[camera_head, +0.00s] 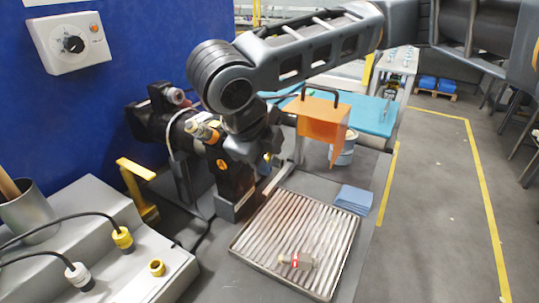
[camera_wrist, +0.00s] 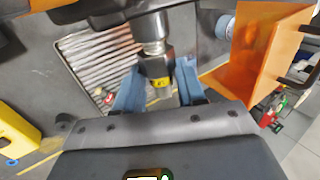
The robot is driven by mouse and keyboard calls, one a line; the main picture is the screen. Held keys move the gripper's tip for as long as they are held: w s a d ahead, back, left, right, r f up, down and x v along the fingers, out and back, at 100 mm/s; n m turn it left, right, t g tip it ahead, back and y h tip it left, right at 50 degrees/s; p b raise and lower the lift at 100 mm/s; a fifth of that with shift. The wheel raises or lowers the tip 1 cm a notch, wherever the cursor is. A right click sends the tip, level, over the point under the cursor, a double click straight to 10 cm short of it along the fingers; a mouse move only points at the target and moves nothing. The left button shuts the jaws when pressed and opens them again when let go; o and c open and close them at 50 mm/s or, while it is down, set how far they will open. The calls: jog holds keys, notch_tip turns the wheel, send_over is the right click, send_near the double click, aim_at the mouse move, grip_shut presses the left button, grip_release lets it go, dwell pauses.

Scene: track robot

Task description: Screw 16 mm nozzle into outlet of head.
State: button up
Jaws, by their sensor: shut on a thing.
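The head is a dark machine body (camera_head: 230,180) in the middle left of the head view. In the wrist view a metal outlet (camera_wrist: 153,46) shows at the end of its dark cylinder. My gripper (camera_wrist: 158,90) has blue fingers, shut on a nozzle (camera_wrist: 158,82) with a yellow band and dark body. The nozzle is close under the outlet and roughly in line with it. I cannot tell whether the threads are engaged. In the head view my arm hides most of the gripper and nozzle.
A ribbed metal tray (camera_head: 240,250) holds a small piece with a red mark (camera_head: 295,260). An orange guard (camera_head: 318,115) stands close right of the gripper. A blue cloth (camera_head: 354,199) lies beside the tray. A yellow ring-shaped part (camera_head: 157,268) sits on the grey block at left.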

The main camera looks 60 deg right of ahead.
jog(key=shift+w, duration=0.4)
jog(key=o, duration=1.2)
jog(key=shift+c, duration=0.2)
jog(key=v, duration=0.7)
jog(key=shift+a+r, duration=0.2)
jog(key=shift+r, duration=0.1)
